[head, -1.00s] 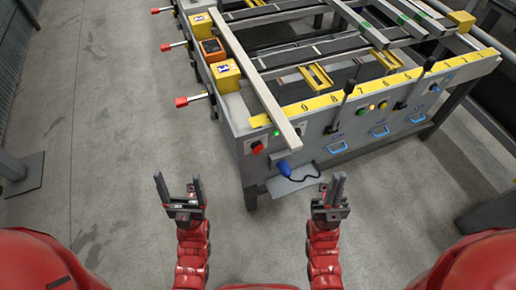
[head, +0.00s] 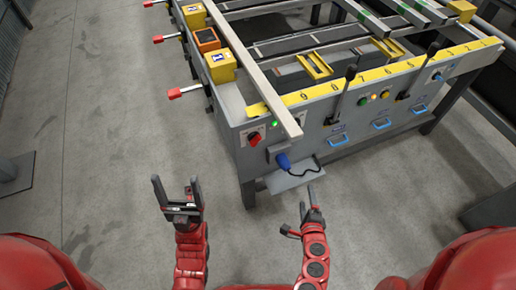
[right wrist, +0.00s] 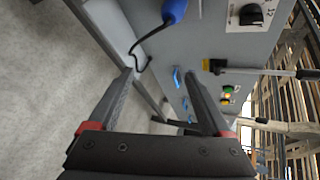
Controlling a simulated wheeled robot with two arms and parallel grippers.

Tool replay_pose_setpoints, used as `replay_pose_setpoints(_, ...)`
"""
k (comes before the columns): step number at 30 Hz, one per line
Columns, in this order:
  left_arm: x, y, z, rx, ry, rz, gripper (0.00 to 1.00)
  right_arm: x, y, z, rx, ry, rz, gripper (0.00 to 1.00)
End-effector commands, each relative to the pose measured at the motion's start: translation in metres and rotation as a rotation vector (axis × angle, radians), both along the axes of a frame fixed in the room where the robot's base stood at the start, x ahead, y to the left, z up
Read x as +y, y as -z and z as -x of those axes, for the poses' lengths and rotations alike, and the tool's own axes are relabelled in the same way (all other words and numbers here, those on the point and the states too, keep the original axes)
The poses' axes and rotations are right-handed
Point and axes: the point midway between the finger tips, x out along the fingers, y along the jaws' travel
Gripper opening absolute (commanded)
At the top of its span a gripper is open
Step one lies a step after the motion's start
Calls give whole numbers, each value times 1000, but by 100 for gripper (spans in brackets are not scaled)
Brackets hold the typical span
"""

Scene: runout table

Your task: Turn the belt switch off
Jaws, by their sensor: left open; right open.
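A red rotary switch (head: 255,139) sits on a pale plate on the near end of the runout table (head: 232,130), below a lit green lamp (head: 275,124). A black knob (right wrist: 251,14) on a white plate shows in the right wrist view. I cannot read which one is the belt switch. My right gripper (head: 308,204) is open and empty, short of the panel and below the blue plug; its fingers (right wrist: 157,74) are apart in the wrist view. My left gripper (head: 176,186) is open and empty over the floor, left of the table.
A blue plug (head: 284,161) with a black cable hangs above a small grey shelf (head: 290,180). A long bar (head: 250,66) overhangs the panel. Black levers (head: 346,88) and blue handles (head: 335,141) line the front. Red-tipped handles (head: 176,93) stick out left.

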Motion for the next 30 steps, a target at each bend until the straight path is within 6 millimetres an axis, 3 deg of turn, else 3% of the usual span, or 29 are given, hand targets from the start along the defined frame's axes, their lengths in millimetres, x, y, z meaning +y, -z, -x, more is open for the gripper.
replay_pose_setpoints(3, 0, 13, 0, 0, 0, 0, 80, 42, -20, 3, -84, -93, -275, 82)
replay_pose_setpoints(6, 0, 18, 0, 0, 0, 0, 80, 66, -53, 6, -173, -171, -437, 82)
replay_pose_setpoints(12, 0, 23, 0, 0, 0, 0, 80, 88, -101, 17, -293, -285, -588, 82)
replay_pose_setpoints(16, 0, 21, 0, 0, 0, 0, 80, 93, -112, 15, -316, -308, -608, 82)
replay_pose_setpoints(20, 0, 13, 0, 0, 0, 0, 80, 100, -115, 0, -317, -311, -610, 82)
replay_pose_setpoints(30, 0, -1, 0, 0, 0, 0, 80, 129, -113, -75, -316, -311, -607, 82)
